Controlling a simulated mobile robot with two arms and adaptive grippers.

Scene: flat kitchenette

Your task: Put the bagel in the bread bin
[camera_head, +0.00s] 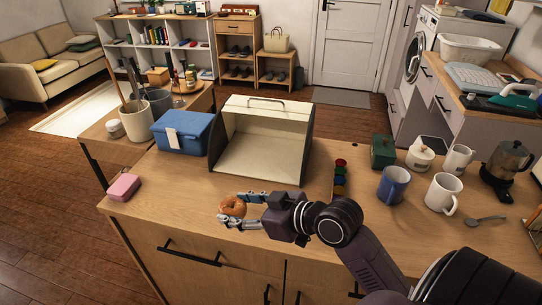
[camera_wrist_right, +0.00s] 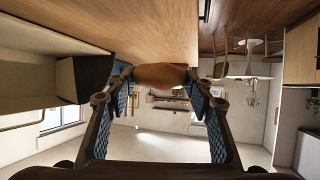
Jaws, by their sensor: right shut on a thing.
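The bagel (camera_head: 233,206) is a brown ring near the front edge of the counter. My right gripper (camera_head: 231,209) is shut on it, with one finger on each side. In the right wrist view the bagel (camera_wrist_right: 160,76) sits between the two blue-padded fingers. I cannot tell whether it touches the counter or is just above it. The bread bin (camera_head: 262,141) stands behind the gripper, at the back of the counter. Its front is open and its cream inside looks empty. My left gripper is not in view.
A blue lidded box (camera_head: 183,132) stands left of the bin and a pink box (camera_head: 124,187) lies at the left counter edge. Counter between bagel and bin is clear.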

